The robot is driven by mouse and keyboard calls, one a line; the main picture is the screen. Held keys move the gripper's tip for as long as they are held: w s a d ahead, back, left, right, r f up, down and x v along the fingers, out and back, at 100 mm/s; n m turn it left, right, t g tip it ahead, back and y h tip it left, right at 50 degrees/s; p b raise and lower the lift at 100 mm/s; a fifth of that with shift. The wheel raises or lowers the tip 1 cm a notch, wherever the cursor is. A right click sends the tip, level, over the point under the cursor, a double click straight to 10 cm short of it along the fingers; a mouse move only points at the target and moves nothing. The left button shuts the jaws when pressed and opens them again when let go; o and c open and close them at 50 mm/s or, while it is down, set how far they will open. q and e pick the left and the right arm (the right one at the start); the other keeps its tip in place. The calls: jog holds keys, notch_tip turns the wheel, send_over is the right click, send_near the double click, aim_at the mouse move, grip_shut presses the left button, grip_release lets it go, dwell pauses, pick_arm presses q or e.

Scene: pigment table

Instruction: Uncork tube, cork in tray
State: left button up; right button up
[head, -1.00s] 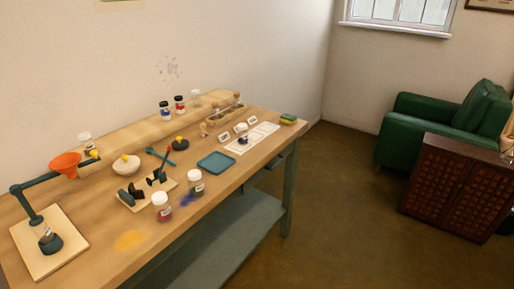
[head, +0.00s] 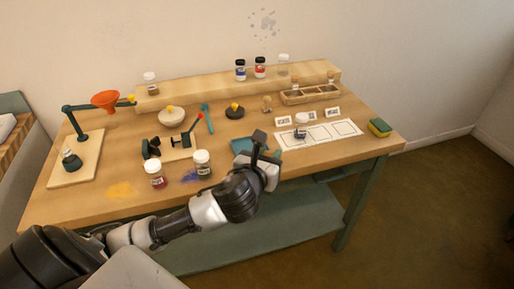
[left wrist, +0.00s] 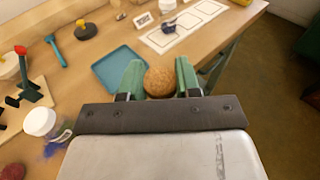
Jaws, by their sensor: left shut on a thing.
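My left gripper (head: 266,147) is in front of the table, its fingers near the right side of the blue tray (head: 241,146). In the left wrist view its green fingers are shut on a round brown cork (left wrist: 159,81). Whether a tube hangs under the cork is hidden. The tray (left wrist: 120,68) looks empty and lies beyond the fingers, to their left. A wooden rack (head: 310,96) at the back holds small corked vessels, too small to tell apart. My right gripper is not in view.
A sponge (head: 380,127) lies at the right end.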

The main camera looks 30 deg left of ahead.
pick_arm(q)
jog(key=shift+n+y, duration=0.3)
jog(key=w+a+f, duration=0.1)
jog(key=w+a, duration=0.2)
jog(key=w+a+f, duration=0.1)
jog(key=w+a, duration=0.2)
jog(key=a, duration=0.1)
jog(key=w+a+f, duration=0.2)
jog(key=w+a, duration=0.1)
jog(key=shift+w+a, duration=0.1)
jog(key=shift+a, duration=0.05)
jog(key=shift+f+b, duration=0.45)
jog(key=shift+f, duration=1.65)
jog(key=shift+f, duration=0.6)
jog(key=o, duration=1)
